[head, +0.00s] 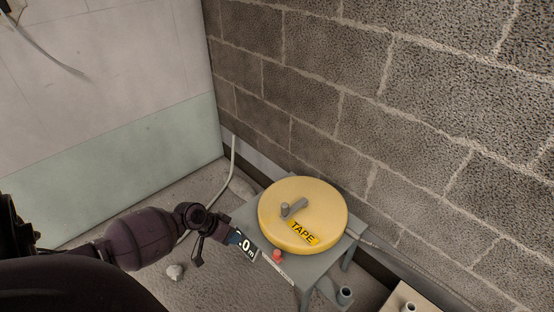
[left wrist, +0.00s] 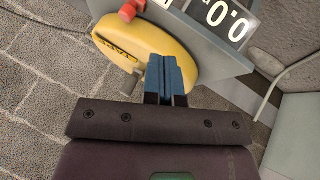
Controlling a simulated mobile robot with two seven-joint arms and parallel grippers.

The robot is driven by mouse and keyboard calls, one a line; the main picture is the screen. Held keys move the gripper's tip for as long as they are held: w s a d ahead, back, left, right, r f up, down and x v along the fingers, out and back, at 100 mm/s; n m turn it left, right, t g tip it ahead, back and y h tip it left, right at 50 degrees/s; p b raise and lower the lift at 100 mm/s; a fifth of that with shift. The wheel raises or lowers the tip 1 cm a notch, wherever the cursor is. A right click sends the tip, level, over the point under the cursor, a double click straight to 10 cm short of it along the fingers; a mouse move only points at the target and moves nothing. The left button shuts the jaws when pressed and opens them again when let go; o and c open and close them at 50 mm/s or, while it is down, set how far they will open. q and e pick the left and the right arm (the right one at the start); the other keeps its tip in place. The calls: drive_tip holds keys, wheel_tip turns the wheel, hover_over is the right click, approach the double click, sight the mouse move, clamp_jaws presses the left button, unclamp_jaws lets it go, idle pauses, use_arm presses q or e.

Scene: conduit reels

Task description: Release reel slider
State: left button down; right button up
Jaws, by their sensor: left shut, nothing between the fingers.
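The slider has a small red knob (head: 277,255) beside a pale marked strip (head: 279,269) on the front of the grey reel stand (head: 248,214). The knob also shows at the top of the left wrist view (left wrist: 130,11). The yellow tape reel (head: 322,202) with a grey crank (head: 293,207) lies on the stand. A dark display (head: 243,245) with white digits is left of the knob. My left gripper (head: 229,237) is at the display's left side, apart from the knob. Its blue fingers (left wrist: 172,62) are shut and empty. My right gripper is not in view.
A block wall (head: 330,75) rises close behind the stand. A pale conduit (head: 233,160) runs down to the floor at its left. A small stone (head: 175,272) lies on the floor. A beige box (head: 408,298) is at the lower right.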

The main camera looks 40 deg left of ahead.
sight(277, 255)
use_arm(q)
drive_tip(key=shift+w+a+f, duration=0.1)
drive_tip(key=shift+w+a, duration=0.15)
drive_tip(key=shift+w, duration=0.25)
drive_tip(key=shift+w+a+f, duration=0.1)
drive_tip(key=shift+w+a, duration=0.1)
drive_tip(key=shift+w, duration=0.25)
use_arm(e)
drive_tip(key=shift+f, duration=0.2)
use_arm(q)
drive_tip(key=b+x, duration=0.1)
drive_tip(key=x, duration=0.2)
drive_tip(key=b+x, duration=0.2)
drive_tip(key=x, duration=0.2)
drive_tip(key=b+x, duration=0.1)
drive_tip(key=x, duration=0.2)
drive_tip(key=shift+s+d+f, duration=0.1)
drive_tip(key=shift+d+f, duration=0.15)
drive_tip(key=shift+f, duration=0.15)
drive_tip(key=d, duration=0.2)
drive_tip(key=w+d+r, duration=0.1)
drive_tip(key=shift+d, duration=0.3)
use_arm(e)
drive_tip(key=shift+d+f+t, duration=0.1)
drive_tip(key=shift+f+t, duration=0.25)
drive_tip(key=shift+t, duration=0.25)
